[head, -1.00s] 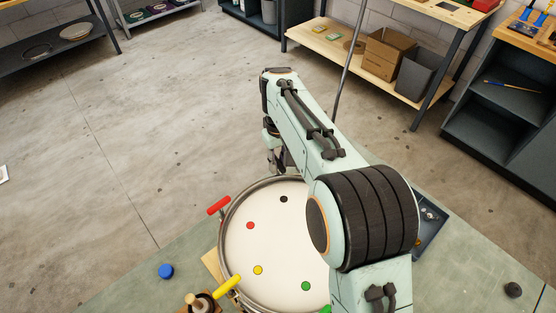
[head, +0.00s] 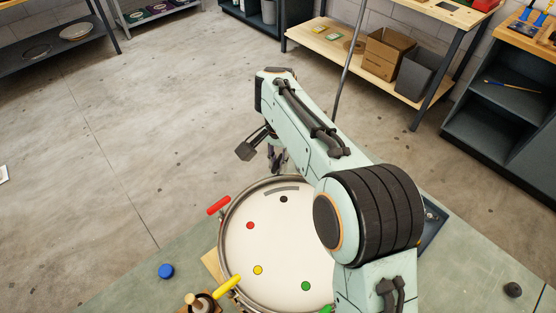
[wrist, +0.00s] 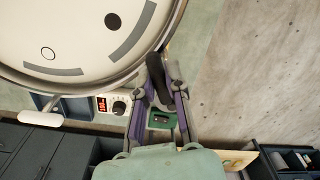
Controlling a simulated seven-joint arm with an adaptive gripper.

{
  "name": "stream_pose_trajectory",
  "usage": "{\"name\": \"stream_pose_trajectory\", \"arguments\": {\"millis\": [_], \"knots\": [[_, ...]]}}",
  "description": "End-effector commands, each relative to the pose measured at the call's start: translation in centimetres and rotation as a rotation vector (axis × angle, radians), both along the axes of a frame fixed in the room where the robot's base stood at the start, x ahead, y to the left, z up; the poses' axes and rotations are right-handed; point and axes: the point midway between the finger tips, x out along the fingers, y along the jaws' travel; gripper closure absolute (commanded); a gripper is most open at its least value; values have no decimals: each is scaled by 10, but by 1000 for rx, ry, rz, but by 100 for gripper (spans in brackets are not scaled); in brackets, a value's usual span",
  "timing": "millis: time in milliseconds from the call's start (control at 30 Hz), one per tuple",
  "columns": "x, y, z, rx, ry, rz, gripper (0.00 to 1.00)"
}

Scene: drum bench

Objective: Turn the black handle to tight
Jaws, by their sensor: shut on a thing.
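The black handle (wrist: 158,80) stands at the drum's rim in the wrist view, between the two purple-sided fingers of my gripper (wrist: 160,74). The fingers are shut on it. In the head view my gripper (head: 275,157) is at the far rim of the drum (head: 250,200), and the handle cannot be told apart from it. A black dot (head: 284,199) marks the drumhead near this handle; it also shows in the wrist view (wrist: 112,20). A grey arc (head: 283,189) lies beside the dot. I cannot read the handle's tightness.
Red (head: 218,205), yellow (head: 227,287) and green (head: 327,309) handles stand around the rim. A white handle (wrist: 42,118) shows in the wrist view, near a small box with a red display (wrist: 103,104). A blue cap (head: 166,271) lies on the bench's left.

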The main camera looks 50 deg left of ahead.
Motion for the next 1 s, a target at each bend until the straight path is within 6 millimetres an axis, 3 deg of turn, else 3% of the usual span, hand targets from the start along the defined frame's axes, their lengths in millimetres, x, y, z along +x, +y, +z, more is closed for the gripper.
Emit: {"name": "stream_pose_trajectory", "arguments": {"millis": [1000], "knots": [[0,-1,-1,-5,1,-967,100]]}}
